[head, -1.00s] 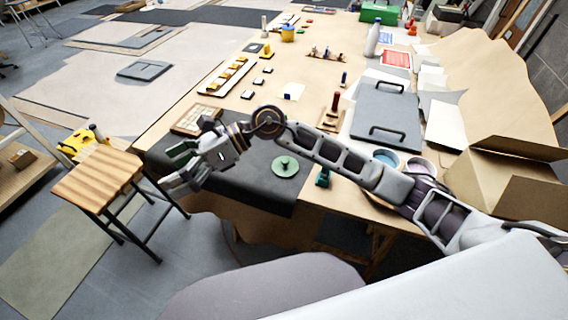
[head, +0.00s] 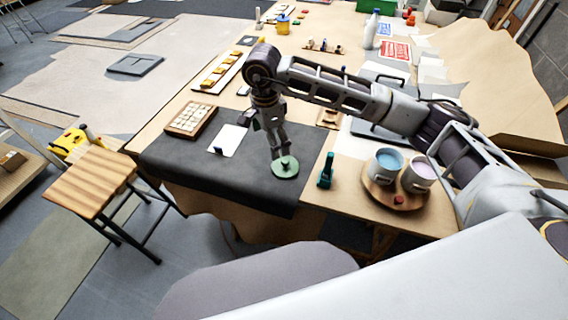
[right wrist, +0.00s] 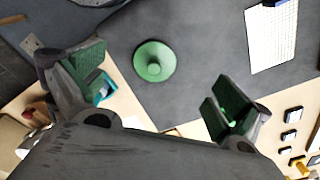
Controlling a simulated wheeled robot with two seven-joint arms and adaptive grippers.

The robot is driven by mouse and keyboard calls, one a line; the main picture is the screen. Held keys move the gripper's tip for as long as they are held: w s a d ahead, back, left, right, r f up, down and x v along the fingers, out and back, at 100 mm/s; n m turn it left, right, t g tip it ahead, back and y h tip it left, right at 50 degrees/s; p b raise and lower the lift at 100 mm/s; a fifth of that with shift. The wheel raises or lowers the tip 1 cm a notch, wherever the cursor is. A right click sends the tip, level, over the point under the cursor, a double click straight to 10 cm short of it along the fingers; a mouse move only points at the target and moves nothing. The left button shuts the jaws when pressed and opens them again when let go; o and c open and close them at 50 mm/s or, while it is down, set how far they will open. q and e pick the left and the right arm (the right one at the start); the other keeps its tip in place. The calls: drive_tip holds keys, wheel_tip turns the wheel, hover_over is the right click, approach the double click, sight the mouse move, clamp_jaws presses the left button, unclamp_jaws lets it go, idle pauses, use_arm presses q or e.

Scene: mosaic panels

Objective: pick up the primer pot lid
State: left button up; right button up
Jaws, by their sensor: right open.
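The primer pot lid is a round green disc with a knob in its middle (head: 287,174). It lies flat on the dark grey mat near the table's front edge, and shows whole in the right wrist view (right wrist: 155,62). My right gripper (head: 280,152) points down close over the lid, overlapping its far edge in the head view. In the right wrist view its green-padded fingers (right wrist: 150,88) are spread wide and empty, with the lid beyond them. I cannot tell the exact height. My left gripper is not in view.
A teal tool (head: 326,170) stands right of the lid. Two open pots, blue (head: 387,163) and pale pink (head: 418,177), stand on a round wooden board (head: 385,198). A white sheet (head: 227,140) and tile tray (head: 190,120) lie left. The mat (head: 240,186) around the lid is clear.

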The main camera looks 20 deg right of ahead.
drive_tip(key=d, duration=0.1)
drive_tip(key=w+d+r+h, duration=0.1)
drive_tip(key=d, duration=0.1)
drive_tip(key=shift+w, duration=0.15)
drive_tip(key=p, duration=0.1)
hover_over(285, 160)
drive_tip(key=shift+w+a+f, duration=0.1)
drive_tip(key=shift+a+f, duration=0.05)
drive_tip(key=shift+f, duration=2)
drive_tip(key=shift+w+a+f, duration=0.1)
drive_tip(key=shift+f, duration=2)
drive_tip(key=shift+f, duration=0.15)
drive_tip(key=shift+s+d+f+p, duration=0.1)
drive_tip(key=shift+s+f+p, duration=0.15)
drive_tip(key=shift+f+p, duration=0.5)
wheel_tip(285, 160, down, 2)
drive_tip(key=shift+d, duration=0.1)
drive_tip(key=shift+d+f, duration=0.1)
drive_tip(key=shift+f, duration=0.6)
